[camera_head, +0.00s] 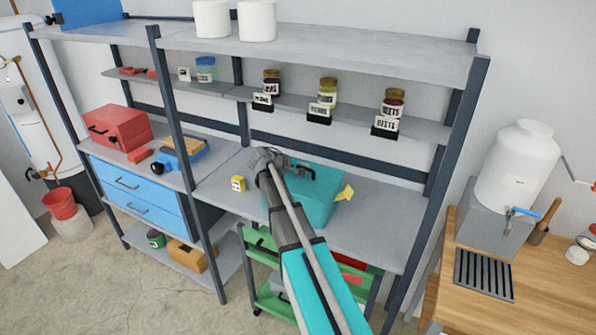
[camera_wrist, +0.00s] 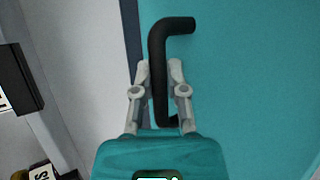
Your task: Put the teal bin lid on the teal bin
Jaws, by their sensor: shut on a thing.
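A teal box shape, the teal bin (camera_head: 318,212), stands on the grey middle shelf in the head view, partly hidden by my arm. A flat teal surface with a black handle (camera_head: 303,172) is at its top, which looks like the teal lid (camera_wrist: 240,85). My gripper (camera_head: 284,165) is at the back left of this top. In the wrist view, my gripper's two grey fingers (camera_wrist: 160,90) are closed on either side of the black bent handle. I cannot tell whether the lid rests on the bin or is held just above it.
Labelled jars (camera_head: 327,95) stand on the narrow shelf behind. A dark rack post (camera_head: 178,130) rises at left. The shelf's right part (camera_head: 385,225) is clear.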

